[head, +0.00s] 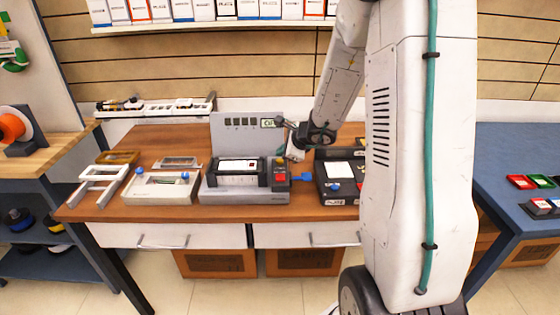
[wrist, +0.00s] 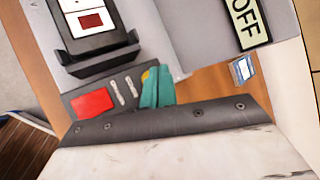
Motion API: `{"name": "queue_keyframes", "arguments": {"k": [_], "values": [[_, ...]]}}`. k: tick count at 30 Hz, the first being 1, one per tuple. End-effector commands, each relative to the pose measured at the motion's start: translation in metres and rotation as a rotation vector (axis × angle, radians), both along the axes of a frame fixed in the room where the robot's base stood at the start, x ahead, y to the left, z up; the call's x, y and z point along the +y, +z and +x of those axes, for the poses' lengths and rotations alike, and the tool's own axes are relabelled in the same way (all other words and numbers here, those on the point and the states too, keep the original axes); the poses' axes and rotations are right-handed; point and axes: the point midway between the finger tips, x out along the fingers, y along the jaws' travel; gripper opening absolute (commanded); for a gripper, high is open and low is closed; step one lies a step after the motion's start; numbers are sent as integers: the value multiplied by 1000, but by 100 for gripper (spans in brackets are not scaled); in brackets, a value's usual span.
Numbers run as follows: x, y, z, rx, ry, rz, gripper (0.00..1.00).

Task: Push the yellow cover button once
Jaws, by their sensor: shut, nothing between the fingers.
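The yellow cover button (wrist: 147,74) shows only in part in the wrist view, at the end of a dark control strip. My teal fingertips (wrist: 158,86) hide the rest of it. My gripper is shut and empty, right over or beside the button; I cannot tell whether they touch. In the head view my gripper (head: 282,153) points down at the right end of the grey machine (head: 245,197), above its red button (head: 280,177). The red button also shows in the wrist view (wrist: 92,103), with two small silver parts between it and the yellow one.
A grey back panel (head: 222,145) with an OFF sign (wrist: 248,20) stands behind the machine. A black device (head: 338,189) is close on the right. A white tray fixture (head: 160,188) and frames lie left. The table's front strip is clear.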

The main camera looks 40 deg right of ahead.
Motion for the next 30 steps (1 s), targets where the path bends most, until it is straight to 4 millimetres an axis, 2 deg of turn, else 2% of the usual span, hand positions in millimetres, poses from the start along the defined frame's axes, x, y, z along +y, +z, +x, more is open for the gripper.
{"name": "queue_keyframes", "arguments": {"k": [9,30], "values": [[0,-8,0,0,-1,1,0],[0,-12,0,1,1,0,0]]}}
